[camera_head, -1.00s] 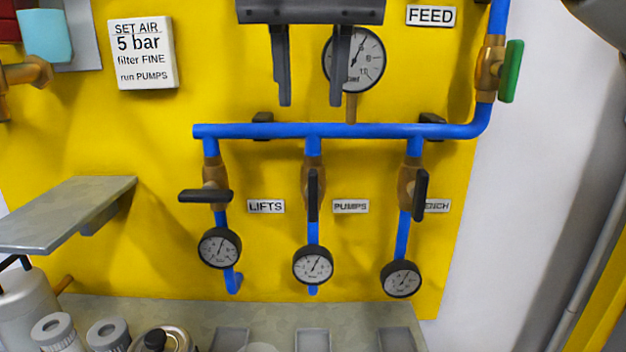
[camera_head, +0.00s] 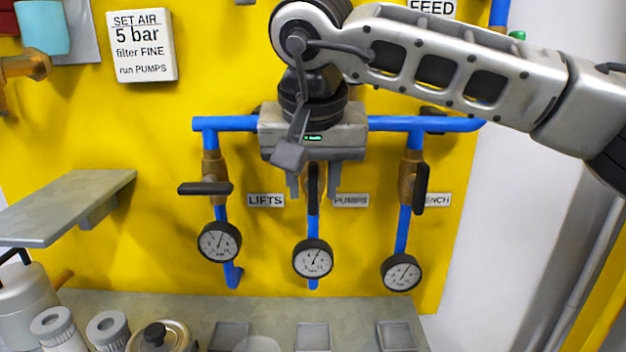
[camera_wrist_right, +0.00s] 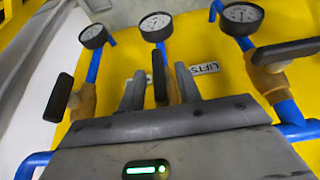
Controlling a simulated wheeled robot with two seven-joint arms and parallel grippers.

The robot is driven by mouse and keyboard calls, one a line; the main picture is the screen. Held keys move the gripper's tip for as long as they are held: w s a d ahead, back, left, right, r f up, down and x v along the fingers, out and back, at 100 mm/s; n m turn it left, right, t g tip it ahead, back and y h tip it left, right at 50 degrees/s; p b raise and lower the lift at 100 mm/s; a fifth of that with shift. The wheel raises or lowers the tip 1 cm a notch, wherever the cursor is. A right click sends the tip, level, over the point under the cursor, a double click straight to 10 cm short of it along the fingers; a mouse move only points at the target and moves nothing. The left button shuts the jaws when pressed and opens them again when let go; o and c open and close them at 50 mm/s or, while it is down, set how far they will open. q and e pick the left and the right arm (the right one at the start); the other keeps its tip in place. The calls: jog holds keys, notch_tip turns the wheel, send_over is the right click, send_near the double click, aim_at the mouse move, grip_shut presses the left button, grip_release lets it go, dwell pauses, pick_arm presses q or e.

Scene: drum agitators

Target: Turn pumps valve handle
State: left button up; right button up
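The black pumps valve handle (camera_head: 313,186) is on the middle blue branch pipe, left of the PUMPS label (camera_head: 351,200). It hangs vertically, in line with the pipe, and its upper part is hidden by my right gripper. My right gripper (camera_head: 313,190) is open and points down, one finger on each side of the handle. In the right wrist view the handle (camera_wrist_right: 159,78) shows between the two spread fingers (camera_wrist_right: 160,88), with gaps beside it. My left gripper is not in view.
The lifts valve handle (camera_head: 205,188) to the left is horizontal. The bench valve handle (camera_head: 420,190) to the right is vertical. A gauge (camera_head: 312,258) sits below the middle valve. The blue header pipe (camera_head: 390,123) runs behind my gripper. A grey shelf (camera_head: 70,205) juts out at left.

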jog(key=shift+f, duration=0.15)
grip_shut()
